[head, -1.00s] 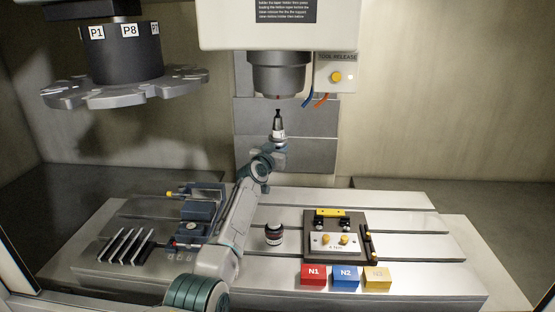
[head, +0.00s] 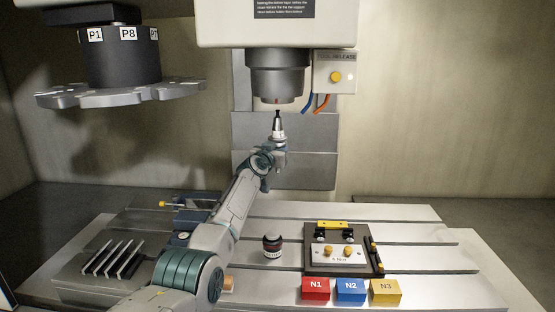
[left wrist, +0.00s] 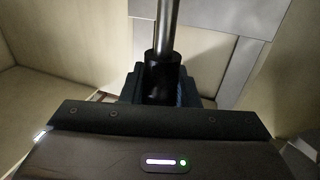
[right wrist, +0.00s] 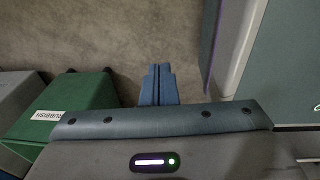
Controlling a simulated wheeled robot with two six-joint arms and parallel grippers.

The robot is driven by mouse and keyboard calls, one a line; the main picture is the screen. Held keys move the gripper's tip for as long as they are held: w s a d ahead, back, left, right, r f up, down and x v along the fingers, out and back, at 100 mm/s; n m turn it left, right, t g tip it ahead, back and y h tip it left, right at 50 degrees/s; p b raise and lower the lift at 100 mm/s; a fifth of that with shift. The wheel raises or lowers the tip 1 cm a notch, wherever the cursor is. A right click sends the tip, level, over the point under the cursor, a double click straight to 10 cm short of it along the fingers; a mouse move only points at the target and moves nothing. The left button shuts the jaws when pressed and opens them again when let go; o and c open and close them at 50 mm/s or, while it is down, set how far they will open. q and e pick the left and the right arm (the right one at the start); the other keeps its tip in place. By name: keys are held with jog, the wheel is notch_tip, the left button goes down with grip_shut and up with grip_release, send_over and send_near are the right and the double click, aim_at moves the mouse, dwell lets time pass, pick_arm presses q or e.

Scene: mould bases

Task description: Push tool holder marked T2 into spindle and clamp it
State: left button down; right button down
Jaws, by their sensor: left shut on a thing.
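The tool holder (head: 278,127) is upright, with a dark pointed top and a pale lower body. Its marking is not legible. My left gripper (head: 277,148) is shut on it from below, just under the spindle (head: 277,78). A small gap shows between the holder's tip and the spindle's lower end. In the left wrist view, a metal shaft with a black collar (left wrist: 162,72) stands between the left fingers. My right gripper (right wrist: 158,85) shows only in the right wrist view, its blue fingers together and empty.
The tool release box (head: 335,76) with a yellow button hangs right of the spindle. The tool carousel (head: 125,92) is at upper left. On the table (head: 415,232) stand a dark jar (head: 272,246), a fixture plate (head: 340,257) and N1–N3 blocks. A green rubbish bin (right wrist: 75,105) is near the right gripper.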

aim_at(276, 130)
pick_arm(q)
notch_tip(276, 130, up, 2)
jog(key=shift+w+r+p, duration=0.1)
jog(key=shift+r+p, duration=0.1)
jog(key=shift+p, duration=0.8)
jog(key=shift+r+p, duration=0.95)
jog(key=shift+r, duration=0.5)
jog(key=shift+r+p, duration=0.3)
jog(key=shift+r, duration=0.5)
jog(key=shift+s+r+p, duration=0.15)
jog(key=shift+s+p, duration=0.1)
jog(key=shift+p, duration=0.4)
jog(key=shift+b, duration=0.35)
jog(key=shift+f, duration=0.35)
jog(key=shift+r, duration=0.15)
